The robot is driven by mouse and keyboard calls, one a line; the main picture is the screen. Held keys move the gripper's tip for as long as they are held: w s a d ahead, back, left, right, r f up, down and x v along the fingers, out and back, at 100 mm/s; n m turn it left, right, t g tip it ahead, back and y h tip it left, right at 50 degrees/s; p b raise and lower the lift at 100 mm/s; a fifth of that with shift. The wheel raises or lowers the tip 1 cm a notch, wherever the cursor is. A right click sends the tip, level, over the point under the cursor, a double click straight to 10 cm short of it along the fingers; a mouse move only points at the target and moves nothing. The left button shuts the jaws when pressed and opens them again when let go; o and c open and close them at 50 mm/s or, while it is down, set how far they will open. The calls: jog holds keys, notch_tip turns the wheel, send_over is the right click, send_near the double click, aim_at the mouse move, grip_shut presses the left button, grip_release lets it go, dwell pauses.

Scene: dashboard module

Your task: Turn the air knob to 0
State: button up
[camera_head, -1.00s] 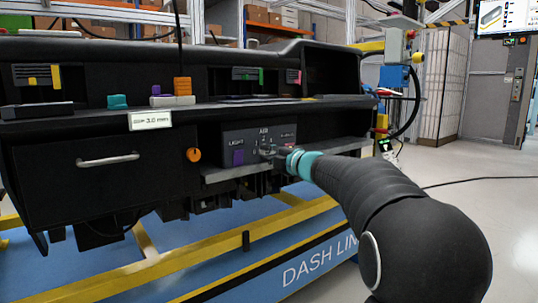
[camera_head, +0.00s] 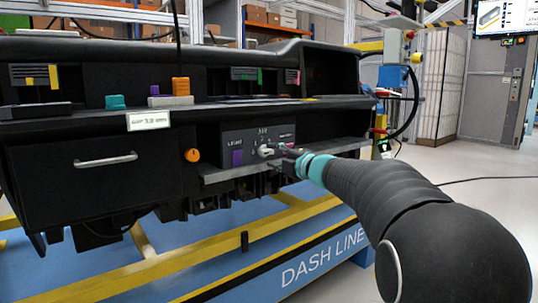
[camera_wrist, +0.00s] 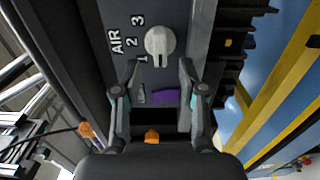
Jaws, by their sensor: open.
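The air knob (camera_wrist: 160,42) is a pale round dial with a raised grip bar, on a dark panel marked AIR, 1, 2 and 3. The bar runs roughly up and down in the wrist view; its setting is unclear and no 0 is readable. In the head view the knob (camera_head: 265,151) shows in the middle of the panel. My gripper (camera_wrist: 152,86) is open and empty, its fingers apart and short of the knob. In the head view my gripper (camera_head: 288,152) is just right of the knob.
A purple control (camera_head: 237,157) marked LIGHT is left of the knob. An orange knob (camera_head: 192,155) and a drawer with a metal handle (camera_head: 106,160) are further left. A shelf edge (camera_head: 230,172) runs below the panel. Yellow rails (camera_head: 220,250) lie lower down.

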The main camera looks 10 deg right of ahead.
jog(key=v, duration=0.8)
jog(key=shift+d, duration=0.1)
